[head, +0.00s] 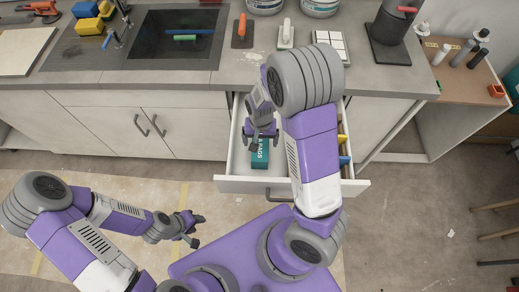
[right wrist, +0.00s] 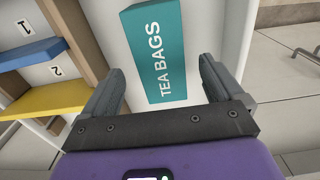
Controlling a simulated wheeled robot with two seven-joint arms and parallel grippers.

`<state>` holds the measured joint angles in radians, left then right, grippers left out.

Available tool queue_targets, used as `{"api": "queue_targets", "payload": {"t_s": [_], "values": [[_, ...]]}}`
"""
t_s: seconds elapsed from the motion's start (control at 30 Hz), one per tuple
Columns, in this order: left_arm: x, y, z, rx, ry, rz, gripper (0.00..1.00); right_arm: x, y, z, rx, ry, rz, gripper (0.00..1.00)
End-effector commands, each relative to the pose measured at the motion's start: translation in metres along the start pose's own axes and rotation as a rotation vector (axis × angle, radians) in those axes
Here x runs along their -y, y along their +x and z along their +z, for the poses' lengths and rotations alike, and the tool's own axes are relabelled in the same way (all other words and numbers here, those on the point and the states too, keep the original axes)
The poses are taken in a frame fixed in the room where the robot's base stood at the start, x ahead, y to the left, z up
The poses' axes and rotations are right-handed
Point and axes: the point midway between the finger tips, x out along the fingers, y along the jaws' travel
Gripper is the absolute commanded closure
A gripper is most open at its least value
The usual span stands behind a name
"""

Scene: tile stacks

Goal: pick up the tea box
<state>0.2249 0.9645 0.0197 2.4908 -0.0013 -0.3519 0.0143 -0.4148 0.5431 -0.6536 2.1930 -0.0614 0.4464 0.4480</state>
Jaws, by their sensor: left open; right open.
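The tea box is a teal box lettered "TEA BAGS" (right wrist: 158,50). It lies in the open white drawer, and its lower part also shows in the head view (head: 260,158). My right gripper (right wrist: 160,85) is open above the drawer, its fingers pointing at the box. In the right wrist view the box's near end shows between the two fingers, with gaps on both sides. Part of the box is hidden by my right gripper in the head view. My left gripper (head: 196,228) is open and empty, low over the floor left of the drawer.
The open drawer (head: 235,184) has wooden dividers, with blue (right wrist: 32,53) and yellow (right wrist: 55,98) items in its side compartments. The counter (head: 230,75) above holds a sink, trowels, tiles and tubs. A shelf unit (head: 455,85) stands at right. Floor around my left gripper is clear.

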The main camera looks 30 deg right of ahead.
Motion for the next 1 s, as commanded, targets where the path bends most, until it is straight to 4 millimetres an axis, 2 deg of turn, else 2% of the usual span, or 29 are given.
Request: {"api": "queue_targets", "payload": {"t_s": [0.17, 0.43, 0.7, 1.0], "values": [[0.003, 0.007, 0.0, 0.0, 0.0, 0.0, 0.57, 0.0, 0.017, 0.0, 0.002, 0.001, 0.001, 0.06], [0.009, 0.023, -0.001, 0.0, 0.0, 0.0, 0.57, -0.001, 0.057, 0.001, 0.002, 0.001, 0.001, 0.06], [0.008, 0.022, -0.001, 0.0, 0.0, 0.0, 0.57, 0.0, 0.059, 0.0, -0.001, 0.0, -0.001, 0.08], [0.008, 0.022, -0.001, 0.0, 0.0, 0.0, 0.57, 0.0, 0.059, 0.0, 0.0, 0.0, -0.001, 0.54]]}}
